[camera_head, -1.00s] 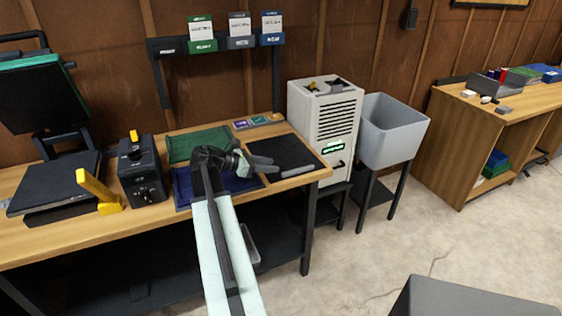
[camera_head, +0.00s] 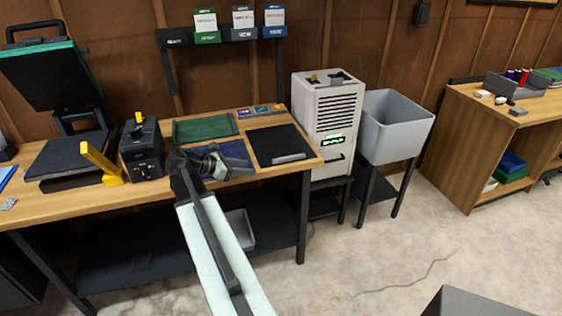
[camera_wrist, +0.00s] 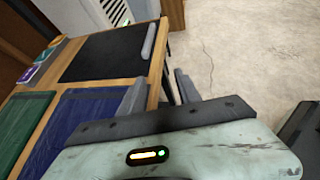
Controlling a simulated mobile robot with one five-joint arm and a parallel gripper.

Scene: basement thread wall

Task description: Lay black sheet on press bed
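The black sheet (camera_head: 268,148) lies flat at the right end of the wooden bench, with a grey bar (camera_head: 289,158) along its front edge. It also shows in the wrist view (camera_wrist: 100,57), ahead of my gripper. The press stands at the left with its lid (camera_head: 50,77) raised; its black bed (camera_head: 62,158) shows no sheet on it. My gripper (camera_head: 214,164) is in front of the navy sheet (camera_head: 238,153), left of the black sheet and apart from it. In the wrist view my gripper (camera_wrist: 160,90) has its fingers spread with nothing between them.
A green sheet (camera_head: 205,128) lies behind the navy one. A black box (camera_head: 143,150) and a yellow lever (camera_head: 103,161) stand between the sheets and the press bed. A white machine (camera_head: 327,115) and a grey bin (camera_head: 395,125) stand right of the bench. Floor in front is open.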

